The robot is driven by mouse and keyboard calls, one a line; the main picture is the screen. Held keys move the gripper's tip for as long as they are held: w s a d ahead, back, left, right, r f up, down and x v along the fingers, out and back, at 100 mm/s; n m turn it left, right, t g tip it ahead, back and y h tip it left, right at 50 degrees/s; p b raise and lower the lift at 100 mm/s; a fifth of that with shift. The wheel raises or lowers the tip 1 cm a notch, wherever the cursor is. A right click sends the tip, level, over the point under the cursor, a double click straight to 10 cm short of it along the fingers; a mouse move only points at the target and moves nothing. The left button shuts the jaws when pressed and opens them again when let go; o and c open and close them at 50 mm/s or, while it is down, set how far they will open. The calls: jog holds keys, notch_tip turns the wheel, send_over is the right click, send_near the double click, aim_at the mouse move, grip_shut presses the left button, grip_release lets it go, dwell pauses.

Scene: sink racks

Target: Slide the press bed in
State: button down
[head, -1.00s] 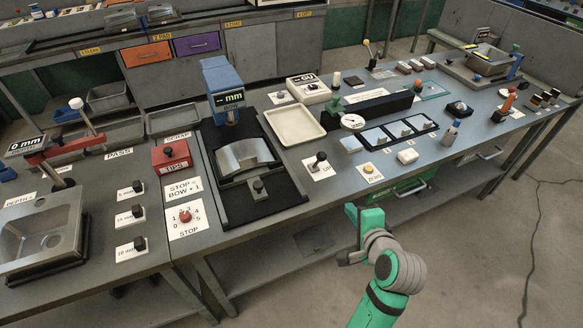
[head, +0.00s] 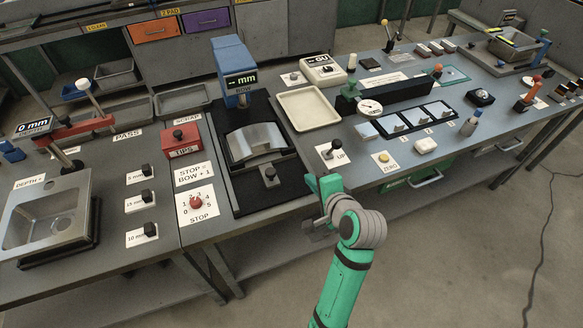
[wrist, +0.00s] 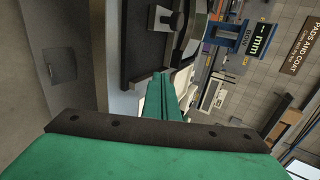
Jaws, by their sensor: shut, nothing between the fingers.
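The press bed (head: 241,188) is a dark slide on the bench, carrying a curved silvery metal sheet (head: 256,141) and a small dark front knob (head: 270,174). The blue press head (head: 234,56) with a "mm" display stands behind it. The metal sheet lies in front of the press column. My green gripper (head: 312,184) is shut and empty, at the bench's front edge, right of and nearer than the knob, apart from it. In the wrist view the closed fingertips (wrist: 165,85) lie below the bed's knob (wrist: 164,18) in the picture; the bed is partly cut off.
Right of the bed are a cream tray (head: 308,108) and the UP lever (head: 327,152). Left are the red TIPS box (head: 181,141) and the STOP dial (head: 196,202). The floor in front of the bench is clear.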

send_near(290, 156)
jog(key=w+f, duration=0.3)
jog(key=shift+a, duration=0.4)
jog(key=shift+w+f, duration=0.1)
jog(key=shift+w, duration=0.55)
jog(key=shift+w+a, duration=0.25)
jog(key=shift+a, duration=0.3)
jog(key=shift+d, duration=0.1)
